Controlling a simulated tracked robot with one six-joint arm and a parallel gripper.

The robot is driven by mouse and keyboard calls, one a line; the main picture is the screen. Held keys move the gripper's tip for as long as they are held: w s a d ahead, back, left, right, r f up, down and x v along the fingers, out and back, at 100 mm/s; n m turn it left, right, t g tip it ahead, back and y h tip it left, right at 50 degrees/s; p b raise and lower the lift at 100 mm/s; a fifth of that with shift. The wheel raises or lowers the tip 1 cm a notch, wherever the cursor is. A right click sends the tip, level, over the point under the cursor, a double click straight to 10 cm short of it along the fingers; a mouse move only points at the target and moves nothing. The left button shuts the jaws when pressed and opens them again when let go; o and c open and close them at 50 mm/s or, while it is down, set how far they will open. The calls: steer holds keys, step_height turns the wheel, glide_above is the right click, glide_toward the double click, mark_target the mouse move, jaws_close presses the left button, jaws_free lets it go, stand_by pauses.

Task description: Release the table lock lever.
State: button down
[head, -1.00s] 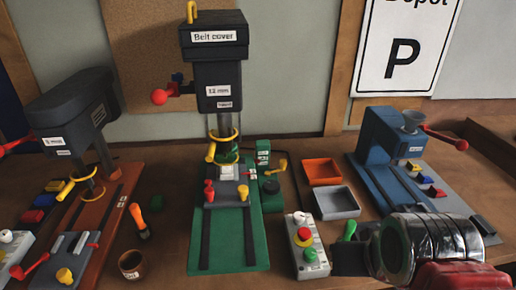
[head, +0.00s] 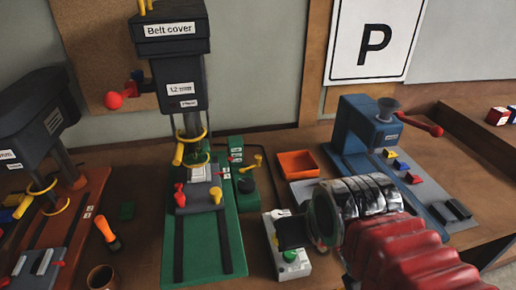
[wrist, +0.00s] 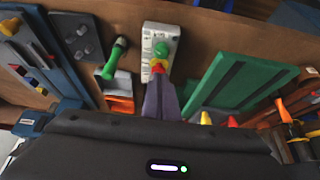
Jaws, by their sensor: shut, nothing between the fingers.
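The drill press labelled "Belt cover" (head: 170,32) stands on a green base (head: 225,245) left of centre in the head view. A small yellow lever (head: 252,163) sits right of its column. A red lever (head: 180,194) and a yellow one (head: 216,195) stand on its grey table (head: 199,200). I cannot tell which is the table lock lever. My gripper (head: 279,234) is over the white control box, right of the press, apart from all these levers. In the wrist view my gripper (wrist: 160,82) is shut and empty, its tips by the box's buttons.
The white control box (head: 291,265) has a green button (head: 290,256). An orange tray (head: 298,163) and a blue machine (head: 365,130) stand behind my arm. A green-handled tool (wrist: 116,48) lies beside the box. An orange-handled tool (head: 107,231) and brown cup (head: 101,278) are left.

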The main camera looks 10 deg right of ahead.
steer(key=w+r, duration=0.4)
steer(key=w, duration=0.5)
steer(key=w+r, duration=0.4)
steer(key=w, duration=0.6)
steer(key=w+f, duration=0.2)
steer(key=w, duration=0.9)
steer(key=w+f+m+g, duration=0.1)
steer(key=w+f, duration=0.2)
steer(key=w, duration=0.8)
steer(key=shift+a+f+g, duration=0.15)
steer(key=shift+f+g, duration=0.1)
steer(key=shift+g, duration=0.05)
step_height(320, 180, down, 10)
steer(key=shift+s+r, duration=0.2)
steer(key=shift+s, duration=0.25)
